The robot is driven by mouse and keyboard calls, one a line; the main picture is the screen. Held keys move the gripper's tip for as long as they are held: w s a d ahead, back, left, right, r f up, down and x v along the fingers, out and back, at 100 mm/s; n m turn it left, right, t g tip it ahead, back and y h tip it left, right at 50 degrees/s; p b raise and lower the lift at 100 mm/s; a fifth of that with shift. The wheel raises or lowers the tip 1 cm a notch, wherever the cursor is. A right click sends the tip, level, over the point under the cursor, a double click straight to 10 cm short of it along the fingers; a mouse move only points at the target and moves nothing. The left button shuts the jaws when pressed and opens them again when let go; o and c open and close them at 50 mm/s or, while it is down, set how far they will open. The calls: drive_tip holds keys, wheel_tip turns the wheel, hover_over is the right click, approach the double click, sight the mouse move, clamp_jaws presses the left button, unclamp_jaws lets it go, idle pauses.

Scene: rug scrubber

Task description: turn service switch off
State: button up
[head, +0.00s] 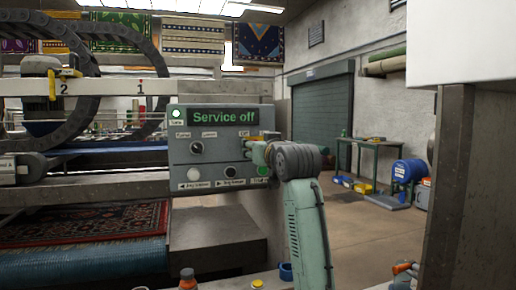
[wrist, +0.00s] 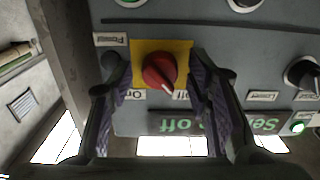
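The service switch is a red rotary knob (wrist: 160,70) on a yellow plate on the grey control panel (wrist: 260,55). The wrist view shows it upside down. Its white pointer slants to the lower right, towards the "Off" label (wrist: 181,95). In the wrist view my gripper (wrist: 156,76) has its fingers apart, one on each side of the knob, with gaps to it. In the head view the panel's display (head: 223,117) reads "Service off" in green. My gripper (head: 258,153) is at the panel's right part there and hides the switch.
The panel also carries a black selector knob (head: 196,148), a white button (head: 194,174), a black button (head: 230,172) and a lit lamp (head: 176,114). A red patterned rug (head: 85,222) lies on the machine at left. Open floor (head: 350,230) lies right of my arm.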

drive_tip(key=shift+s, duration=0.1)
drive_tip(key=v, duration=1.2)
